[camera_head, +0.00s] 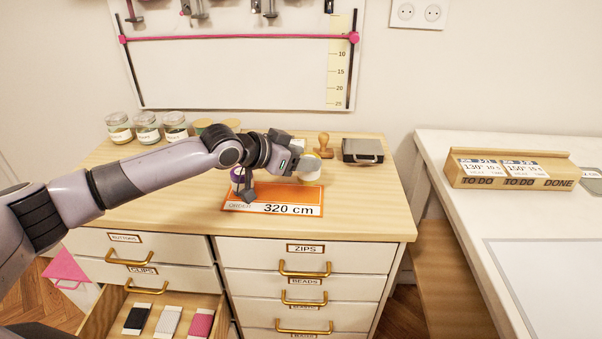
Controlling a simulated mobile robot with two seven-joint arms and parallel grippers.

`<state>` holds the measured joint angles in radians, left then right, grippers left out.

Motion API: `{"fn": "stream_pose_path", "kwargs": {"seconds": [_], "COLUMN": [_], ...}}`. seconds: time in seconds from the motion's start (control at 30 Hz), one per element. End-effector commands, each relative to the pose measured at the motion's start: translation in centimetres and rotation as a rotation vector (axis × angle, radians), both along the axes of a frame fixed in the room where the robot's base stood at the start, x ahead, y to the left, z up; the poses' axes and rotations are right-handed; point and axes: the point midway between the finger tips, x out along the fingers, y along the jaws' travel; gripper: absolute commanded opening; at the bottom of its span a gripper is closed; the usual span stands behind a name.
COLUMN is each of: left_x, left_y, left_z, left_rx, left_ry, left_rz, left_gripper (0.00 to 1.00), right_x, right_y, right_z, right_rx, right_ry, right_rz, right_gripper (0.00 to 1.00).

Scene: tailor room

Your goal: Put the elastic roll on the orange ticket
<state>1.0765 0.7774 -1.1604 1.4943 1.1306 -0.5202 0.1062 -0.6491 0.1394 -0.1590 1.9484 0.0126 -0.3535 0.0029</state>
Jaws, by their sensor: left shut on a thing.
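The orange ticket (313,199), marked 320 cm, lies flat near the front of the wooden dresser top. My left gripper (247,188) is over the ticket's left part, pointing down. It is shut on a small purple and white roll (236,176), which looks like the elastic roll. The gripper's dark fingers hide part of the roll. The roll is at the ticket's left end; whether it touches the ticket I cannot tell. My right gripper is not in view.
A yellow and white round thing (310,169) is just right of my gripper, at the ticket's back edge. A wooden stamp (323,146) and dark case (362,151) stand behind. Jars (147,128) line the back left. An open drawer (183,299) holds several flat cards.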

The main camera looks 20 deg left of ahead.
Motion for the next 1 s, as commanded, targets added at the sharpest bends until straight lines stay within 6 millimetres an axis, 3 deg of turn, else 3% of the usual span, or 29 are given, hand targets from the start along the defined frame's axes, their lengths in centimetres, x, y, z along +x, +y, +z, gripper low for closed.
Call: {"fn": "stream_pose_path", "kwargs": {"seconds": [0.27,0.63,0.67,0.73,1.0], "left_x": [0.0,-0.1,-0.1,0.0,0.0], "left_y": [0.0,0.0,0.0,0.0,0.0], "left_z": [-3.9,-4.4,-4.5,-4.4,-4.4], "left_rx": [0.002,0.001,0.001,0.001,0.001], "left_ry": [0.002,0.002,0.002,0.002,0.002], "left_rz": [0.0,0.0,0.0,0.0,0.0], "left_gripper": [0.23,0.23,0.56,0.78,0.78], "right_x": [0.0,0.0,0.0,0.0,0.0], "right_y": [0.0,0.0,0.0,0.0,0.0], "right_z": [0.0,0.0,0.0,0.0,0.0], "right_rx": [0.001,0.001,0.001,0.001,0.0], "right_ry": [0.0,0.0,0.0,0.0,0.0], "right_rz": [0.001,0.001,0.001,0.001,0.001], "right_gripper": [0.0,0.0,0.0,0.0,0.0]}}
